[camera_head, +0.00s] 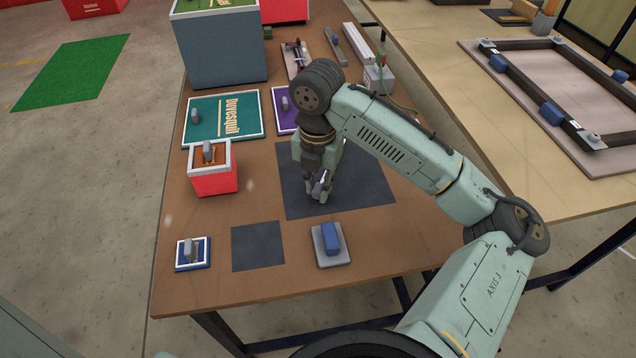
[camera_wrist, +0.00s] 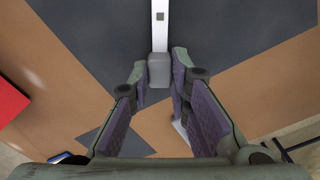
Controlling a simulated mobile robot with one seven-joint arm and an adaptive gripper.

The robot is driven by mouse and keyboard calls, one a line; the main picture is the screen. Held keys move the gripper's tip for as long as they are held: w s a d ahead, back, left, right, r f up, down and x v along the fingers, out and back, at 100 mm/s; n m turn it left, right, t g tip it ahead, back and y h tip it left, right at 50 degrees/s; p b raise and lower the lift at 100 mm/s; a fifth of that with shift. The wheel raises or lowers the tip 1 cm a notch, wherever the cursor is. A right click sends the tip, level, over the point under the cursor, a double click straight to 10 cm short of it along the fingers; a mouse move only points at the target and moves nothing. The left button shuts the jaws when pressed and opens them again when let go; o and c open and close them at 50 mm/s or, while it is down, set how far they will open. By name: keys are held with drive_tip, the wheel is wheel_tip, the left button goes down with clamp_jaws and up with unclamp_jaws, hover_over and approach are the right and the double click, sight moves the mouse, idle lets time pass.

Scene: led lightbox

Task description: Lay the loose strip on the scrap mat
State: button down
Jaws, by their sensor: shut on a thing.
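My gripper (camera_head: 319,188) reaches down over the large dark mat (camera_head: 368,185) on the brown table. In the wrist view my gripper (camera_wrist: 160,68) is shut on the grey end block of a white strip (camera_wrist: 160,28). The strip runs away from the jaws over the large mat (camera_wrist: 90,30). The gripper mostly hides it in the head view. I cannot tell whether the strip touches the mat. A smaller dark mat (camera_head: 258,247) lies bare nearer the front. The views do not show which mat is the scrap mat.
A red box (camera_head: 214,180), a small blue-edged panel (camera_head: 180,265) and a grey block with a blue top (camera_head: 330,245) stand around the mats. Teal (camera_head: 205,108) and purple panels lie behind. A second table (camera_head: 470,150) at right carries a dark frame.

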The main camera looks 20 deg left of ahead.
drive_tip(key=shift+f+b, duration=0.4)
drive_tip(key=shift+f, duration=0.25)
drive_tip(key=c, duration=1.4)
unclamp_jaws()
drive_tip(key=shift+r, duration=0.1)
wheel_tip(320, 180, up, 12)
drive_tip(key=shift+s, duration=0.1)
